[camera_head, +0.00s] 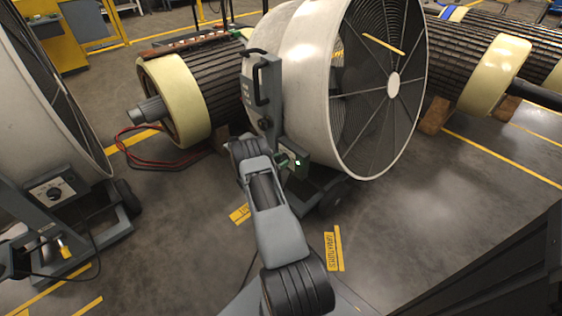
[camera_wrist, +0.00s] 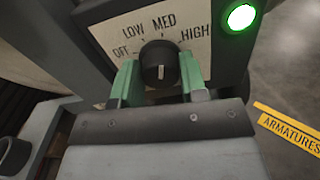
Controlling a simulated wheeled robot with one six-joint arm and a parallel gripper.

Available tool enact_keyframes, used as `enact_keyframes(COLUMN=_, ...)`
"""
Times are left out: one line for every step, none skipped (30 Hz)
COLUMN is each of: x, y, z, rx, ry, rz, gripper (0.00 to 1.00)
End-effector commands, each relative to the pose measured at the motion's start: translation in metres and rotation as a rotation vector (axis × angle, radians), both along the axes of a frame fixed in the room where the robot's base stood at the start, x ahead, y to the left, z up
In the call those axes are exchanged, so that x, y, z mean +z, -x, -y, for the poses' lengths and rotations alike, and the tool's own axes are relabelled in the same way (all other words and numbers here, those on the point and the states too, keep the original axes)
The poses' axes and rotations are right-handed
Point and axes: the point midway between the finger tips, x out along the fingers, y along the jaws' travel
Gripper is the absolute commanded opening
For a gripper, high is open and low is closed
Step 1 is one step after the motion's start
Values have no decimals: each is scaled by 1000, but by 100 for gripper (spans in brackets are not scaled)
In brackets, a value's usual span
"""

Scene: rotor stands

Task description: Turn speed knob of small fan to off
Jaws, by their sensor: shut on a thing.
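The fan (camera_head: 301,49) at my gripper is a round white drum on a grey wheeled stand, with a dark control box. In the wrist view, the box's pale dial plate (camera_wrist: 112,37) reads OFF, LOW, MED and HIGH from left to right. The black speed knob (camera_wrist: 159,62) sits below these words, between the two green fingers of my gripper (camera_wrist: 160,82). The fingers are shut on its sides. A white line shows on the knob's near face; which setting it marks is hard to tell. A green lamp (camera_wrist: 241,17) on the box is lit. In the head view my arm hides the knob.
A second fan (camera_head: 48,90) stands at the left with its own dial box (camera_head: 50,191). A rotor (camera_head: 180,100) lies behind, with red cables (camera_head: 140,150) on the floor. More rotors (camera_head: 490,75) stand at the right.

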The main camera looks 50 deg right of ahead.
Motion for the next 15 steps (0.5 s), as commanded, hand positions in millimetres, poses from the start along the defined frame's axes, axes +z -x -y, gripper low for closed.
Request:
enact_keyframes(x=0, y=0, z=0, rx=-2, ry=-2, rz=-14, gripper=16)
enact_keyframes(x=0, y=0, z=0, rx=-2, ry=-3, rz=-27, gripper=16)
enact_keyframes(x=-1, y=0, z=0, rx=-2, ry=-4, rz=-46, gripper=16)
enact_keyframes(x=-1, y=0, z=0, rx=-2, ry=-6, rz=-64, gripper=16)
enact_keyframes(x=-1, y=0, z=0, rx=-2, ry=-7, rz=-83, gripper=16)
enact_keyframes(x=-1, y=0, z=0, rx=-2, ry=-9, rz=-111, gripper=16)
enact_keyframes(x=-1, y=0, z=0, rx=-2, ry=-11, rz=-134, gripper=16)
enact_keyframes(x=-1, y=0, z=0, rx=-2, ry=-13, rz=-159, gripper=16)
enact_keyframes(x=-1, y=0, z=-1, rx=-2, ry=-15, rz=-193, gripper=16)
enact_keyframes(x=-1, y=0, z=-1, rx=-1, ry=-17, rz=-221, gripper=16)
enact_keyframes(x=-1, y=-1, z=-1, rx=-1, ry=-19, rz=-249, gripper=16)
enact_keyframes(x=-1, y=-1, z=-1, rx=-1, ry=-22, rz=-287, gripper=16)
enact_keyframes(x=-1, y=-1, z=-1, rx=-1, ry=-24, rz=-316, gripper=16)
enact_keyframes(x=-1, y=-1, z=-1, rx=-1, ry=-26, rz=-345, gripper=16)
enact_keyframes(x=-1, y=-1, z=-1, rx=-1, ry=-30, rz=-383, gripper=16)
